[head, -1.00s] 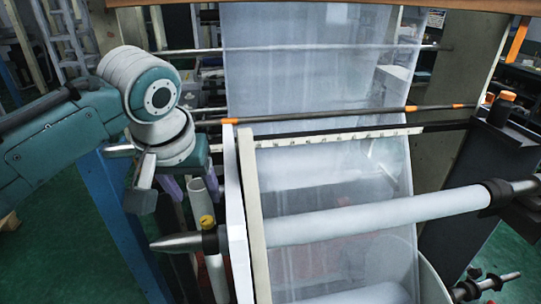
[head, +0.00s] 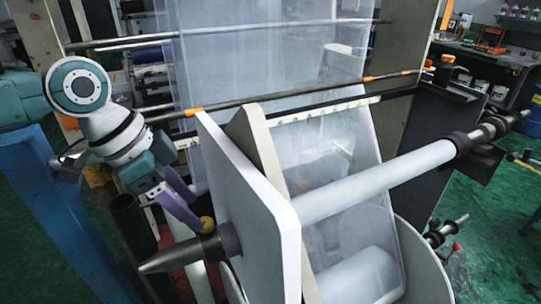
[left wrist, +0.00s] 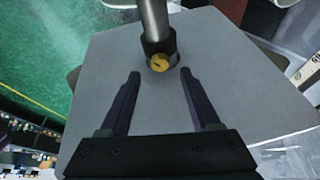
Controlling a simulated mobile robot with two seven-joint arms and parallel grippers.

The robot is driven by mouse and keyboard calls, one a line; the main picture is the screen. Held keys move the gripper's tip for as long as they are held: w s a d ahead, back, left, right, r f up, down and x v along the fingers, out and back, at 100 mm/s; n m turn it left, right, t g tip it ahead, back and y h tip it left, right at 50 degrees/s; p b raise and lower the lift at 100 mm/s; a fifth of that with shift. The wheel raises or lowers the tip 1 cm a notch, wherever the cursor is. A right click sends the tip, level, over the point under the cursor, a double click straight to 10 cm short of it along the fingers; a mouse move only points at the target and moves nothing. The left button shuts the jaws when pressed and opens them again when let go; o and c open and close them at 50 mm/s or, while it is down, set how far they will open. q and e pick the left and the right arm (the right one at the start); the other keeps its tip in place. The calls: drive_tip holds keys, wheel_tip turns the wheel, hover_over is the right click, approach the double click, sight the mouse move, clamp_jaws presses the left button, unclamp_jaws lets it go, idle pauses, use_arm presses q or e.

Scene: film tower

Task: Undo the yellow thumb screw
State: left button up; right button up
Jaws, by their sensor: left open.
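The yellow thumb screw (head: 207,224) sits on the dark collar (head: 222,240) at the near left end of the roller shaft, outside the white side plate. My left gripper (head: 184,213) is just left of it and above the shaft, with its purple fingers pointing toward the screw. In the left wrist view the screw (left wrist: 158,63) lies just beyond the fingertips, roughly centred between them. The left gripper (left wrist: 158,72) is open and its fingers are apart from the screw. My right gripper is in neither view.
The white side plate (head: 262,205) stands right beside the collar. The pale film roller (head: 375,183) runs right from it. A blue post (head: 42,210) stands at the left, and a dark cylinder (head: 130,222) stands left of the shaft tip.

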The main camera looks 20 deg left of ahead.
sight(206, 228)
use_arm(q)
drive_tip(key=shift+x, duration=1.8)
clamp_jaws()
